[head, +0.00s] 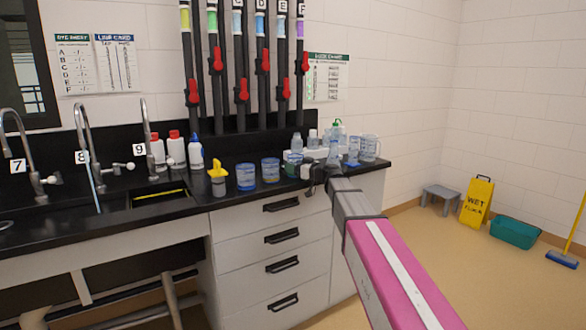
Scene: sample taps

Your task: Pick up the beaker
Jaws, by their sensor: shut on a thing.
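My gripper (311,181) is at the right part of the black counter, at the far end of my pink and grey arm. It is shut on a small clear vessel, which I take to be the beaker (305,171). The vessel shows only in part and is small in the picture. My gripper and wrist hide its lower part, so I cannot tell whether it touches the counter. Larger clear vessels (368,147) stand behind and to the right of my gripper.
Two blue-labelled tubs (245,177) and a yellow-topped container (218,181) stand left of my gripper. Several bottles (195,152) stand near the sinks. Black pipes with red valves (265,61) rise behind the counter (215,204). A yellow floor sign (477,202) stands at right.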

